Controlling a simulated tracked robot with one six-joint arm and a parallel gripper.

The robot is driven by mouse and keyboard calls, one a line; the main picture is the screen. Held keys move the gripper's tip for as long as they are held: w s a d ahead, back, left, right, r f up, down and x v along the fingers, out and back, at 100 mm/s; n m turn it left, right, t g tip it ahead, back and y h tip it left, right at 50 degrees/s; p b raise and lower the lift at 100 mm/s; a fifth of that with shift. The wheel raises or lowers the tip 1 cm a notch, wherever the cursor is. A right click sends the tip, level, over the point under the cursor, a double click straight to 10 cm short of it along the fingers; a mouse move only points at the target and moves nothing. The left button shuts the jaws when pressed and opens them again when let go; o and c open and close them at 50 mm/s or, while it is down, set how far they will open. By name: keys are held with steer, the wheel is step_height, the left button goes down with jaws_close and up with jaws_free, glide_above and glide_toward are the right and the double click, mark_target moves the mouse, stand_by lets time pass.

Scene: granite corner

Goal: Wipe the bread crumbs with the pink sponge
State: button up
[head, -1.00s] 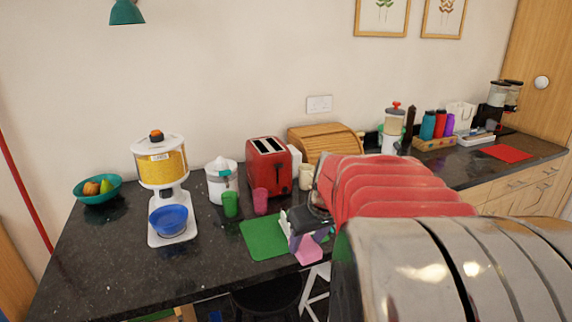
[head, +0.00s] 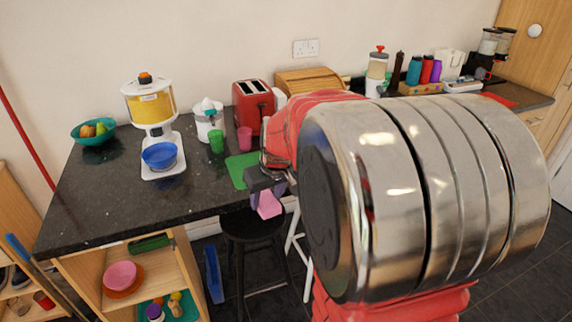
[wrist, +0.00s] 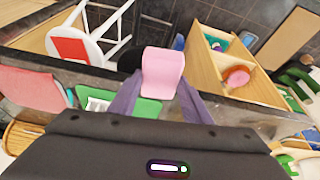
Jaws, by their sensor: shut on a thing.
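The pink sponge (head: 269,205) is held at the end of my gripper (head: 266,190), near the counter's front edge and above a black stool in the head view. In the wrist view the pink sponge (wrist: 163,72) sits between the two purple fingers of my gripper (wrist: 160,92), which are shut on it. The green board (head: 238,169) lies on the dark counter (head: 110,185) behind my gripper and is partly hidden by it. I cannot make out any bread crumbs; my arm covers part of the counter.
A blue bowl (head: 160,155) under a cereal dispenser (head: 150,105), a green cup (head: 217,142), a pink cup (head: 244,138) and a red toaster (head: 254,105) stand along the counter. A black stool (head: 252,226) stands below its edge. The counter's front left is bare.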

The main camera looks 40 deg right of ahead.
steer(key=w+a+f+n, duration=0.1)
steer(key=w+a+f, duration=0.3)
steer(key=a, duration=0.6)
steer(key=w+a+f, duration=0.5)
steer(key=a, duration=0.5)
steer(key=shift+a+f+n+y, duration=0.2)
steer(key=shift+a+n+y, duration=0.05)
steer(key=shift+n+y, duration=0.15)
